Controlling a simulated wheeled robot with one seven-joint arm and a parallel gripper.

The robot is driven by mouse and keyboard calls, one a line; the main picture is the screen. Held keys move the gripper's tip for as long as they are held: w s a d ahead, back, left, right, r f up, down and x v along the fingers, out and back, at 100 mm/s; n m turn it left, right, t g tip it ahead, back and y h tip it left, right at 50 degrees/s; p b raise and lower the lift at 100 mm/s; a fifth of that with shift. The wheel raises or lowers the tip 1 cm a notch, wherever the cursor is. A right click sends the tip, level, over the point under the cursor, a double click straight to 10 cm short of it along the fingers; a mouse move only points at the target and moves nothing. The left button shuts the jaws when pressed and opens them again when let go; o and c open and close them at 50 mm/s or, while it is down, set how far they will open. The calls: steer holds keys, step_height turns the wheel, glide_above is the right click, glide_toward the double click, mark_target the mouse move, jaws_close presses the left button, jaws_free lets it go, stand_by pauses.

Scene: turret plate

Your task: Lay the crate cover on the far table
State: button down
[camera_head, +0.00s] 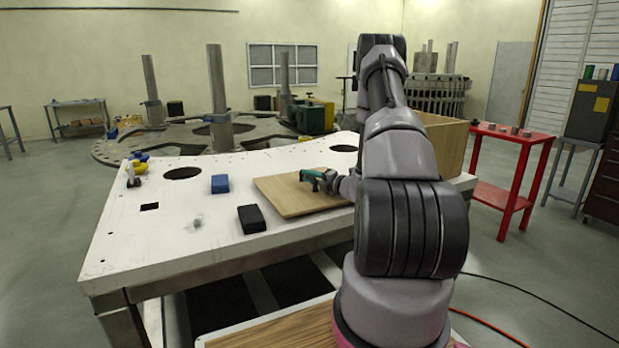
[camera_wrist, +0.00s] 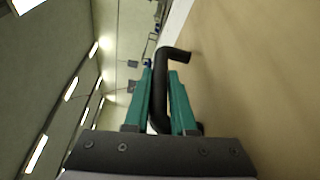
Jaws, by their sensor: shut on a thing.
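The crate cover is a flat, light wooden board (camera_head: 285,198) with a dark handle, and it appears to lie flat on the white table (camera_head: 150,240). I cannot tell whether a small gap is left under it. My gripper (camera_head: 314,178) with green fingers is over the board, reaching in from the right. In the wrist view my gripper (camera_wrist: 162,100) is shut on the bent black handle (camera_wrist: 176,54), and the board's face (camera_wrist: 250,80) fills the right side. My arm hides the board's right end.
A wooden crate (camera_head: 447,148) stands at the white table's right end, partly behind my arm. A blue block (camera_head: 220,184) and a black block (camera_head: 251,219) lie left of the board. The table has dark holes. A red table (camera_head: 510,140) stands to the right.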

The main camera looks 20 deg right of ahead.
stand_by(0.3)
steer(key=c, duration=0.8)
jaws_free()
steer(key=shift+f, duration=0.15)
steer(key=shift+o, duration=0.2)
